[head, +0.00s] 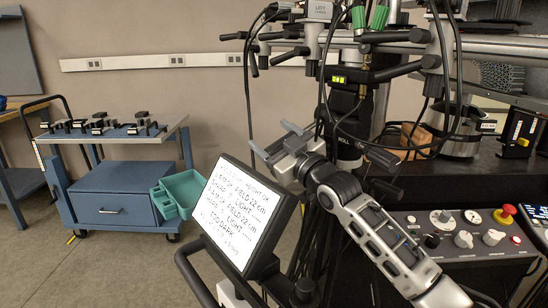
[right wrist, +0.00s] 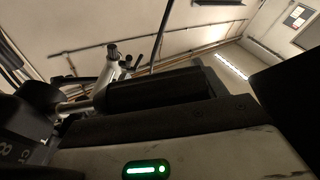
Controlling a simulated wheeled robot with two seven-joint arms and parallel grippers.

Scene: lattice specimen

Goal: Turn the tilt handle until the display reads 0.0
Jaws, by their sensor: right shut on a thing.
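My right gripper (head: 277,141) is at the middle of the head view, in front of the black column marked ROLL (head: 346,138). It is shut on a black handle, which I take for the tilt handle (right wrist: 145,90). In the right wrist view the handle lies across the jaws, with a pale shaft at its left end. In the head view I cannot make out the handle at the gripper. The small display (head: 345,80) glows yellow-green above the column; its digits are too small to read surely. My left gripper is not in view.
A tilted whiteboard (head: 238,215) with handwriting stands left of my right arm. Hanging cables (head: 325,70) and black-gripped bars crowd the rig. A control panel (head: 455,235) with knobs and a red button is at right.

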